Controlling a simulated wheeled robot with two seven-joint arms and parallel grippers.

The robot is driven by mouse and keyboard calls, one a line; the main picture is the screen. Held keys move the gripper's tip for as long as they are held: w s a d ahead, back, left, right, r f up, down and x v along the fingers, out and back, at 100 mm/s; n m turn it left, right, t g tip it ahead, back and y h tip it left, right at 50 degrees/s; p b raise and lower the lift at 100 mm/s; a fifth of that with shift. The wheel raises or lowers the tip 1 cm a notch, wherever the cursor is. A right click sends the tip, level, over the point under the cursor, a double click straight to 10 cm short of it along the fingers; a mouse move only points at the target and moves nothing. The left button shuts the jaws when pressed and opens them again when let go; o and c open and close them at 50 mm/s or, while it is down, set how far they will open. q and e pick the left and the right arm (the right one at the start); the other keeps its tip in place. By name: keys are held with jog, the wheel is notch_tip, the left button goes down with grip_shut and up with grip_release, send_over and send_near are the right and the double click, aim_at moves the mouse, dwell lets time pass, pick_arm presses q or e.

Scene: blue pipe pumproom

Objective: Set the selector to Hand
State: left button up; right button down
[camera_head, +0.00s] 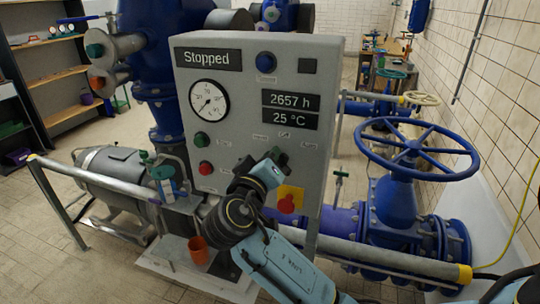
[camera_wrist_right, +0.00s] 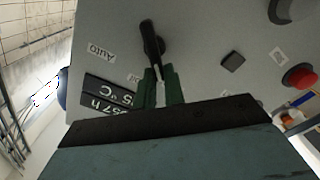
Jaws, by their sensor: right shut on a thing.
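The grey control panel (camera_head: 240,105) stands in front of me, its display (camera_head: 208,57) reading "Stopped". The selector (camera_wrist_right: 151,40) is a black handle in the right wrist view, projecting past my fingertips. My right gripper (camera_head: 276,160) is at the panel face, above the red knob on its yellow plate, and largely hides the selector in the head view. In the wrist view its green fingers (camera_wrist_right: 160,84) are shut on the handle. My left gripper is not in view.
A green button (camera_head: 201,139) and a red button (camera_head: 205,168) are left of my right gripper. The red knob (camera_head: 287,205) is close below it. A large blue handwheel (camera_head: 417,150) stands right of the panel. An orange cup (camera_head: 198,250) stands below.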

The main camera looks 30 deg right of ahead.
jog(key=shift+f, duration=0.1)
jog(key=c, duration=1.5)
grip_release()
jog(key=b+v, duration=0.2)
jog(key=v, duration=1.1)
jog(key=shift+s+a+b, duration=0.1)
jog(key=shift+s+b, duration=0.1)
jog(key=shift+b, duration=0.1)
